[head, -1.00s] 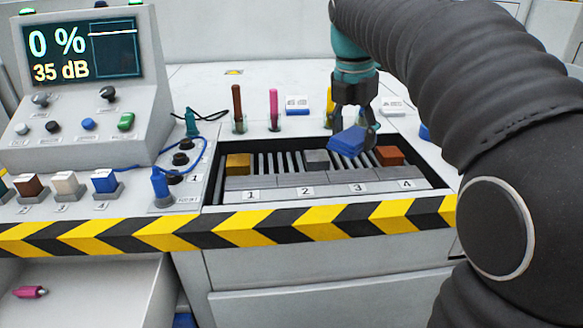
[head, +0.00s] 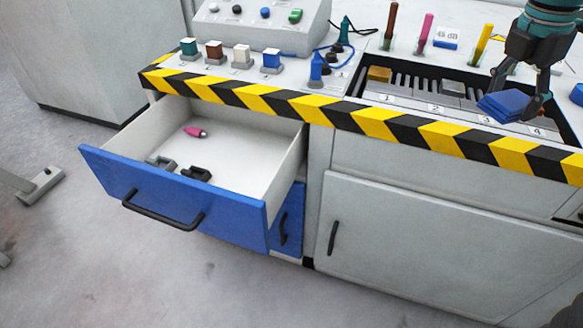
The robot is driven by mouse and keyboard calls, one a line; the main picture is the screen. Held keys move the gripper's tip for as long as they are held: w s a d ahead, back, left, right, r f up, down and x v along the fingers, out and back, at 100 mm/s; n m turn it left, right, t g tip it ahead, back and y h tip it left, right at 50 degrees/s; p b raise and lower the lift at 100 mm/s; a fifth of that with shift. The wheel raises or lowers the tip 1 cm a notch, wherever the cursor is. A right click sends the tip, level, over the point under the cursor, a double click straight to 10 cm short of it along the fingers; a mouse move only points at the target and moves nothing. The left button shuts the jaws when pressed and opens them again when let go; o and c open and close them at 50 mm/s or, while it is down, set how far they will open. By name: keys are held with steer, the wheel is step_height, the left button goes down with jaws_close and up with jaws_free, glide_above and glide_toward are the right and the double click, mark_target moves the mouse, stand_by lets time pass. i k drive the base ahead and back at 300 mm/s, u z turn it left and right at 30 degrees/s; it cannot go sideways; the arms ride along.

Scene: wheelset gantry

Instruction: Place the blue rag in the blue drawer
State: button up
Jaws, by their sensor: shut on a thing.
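The blue rag (head: 503,105) is a small folded cloth, held in my gripper (head: 518,92) at the upper right of the head view. My gripper is shut on it and holds it over the slotted tray, near the labels 3 and 4. The blue drawer (head: 172,196) is pulled open at the lower left, below the striped edge. Its white inside shows, with a pink marker-like piece (head: 195,132) and small grey and black parts (head: 196,173) in it. Much of its floor is bare.
A yellow-and-black striped edge (head: 355,119) runs along the counter front between rag and drawer. Switches and a blue plug (head: 316,70) stand on the counter above the drawer. Coloured sticks (head: 425,32) stand behind the slotted tray. A closed grey cabinet door (head: 400,245) is right of the drawer.

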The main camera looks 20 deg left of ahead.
mark_target(243, 192)
steer(key=u, duration=0.55)
steer(key=i, duration=0.35)
steer(key=u, duration=1.25)
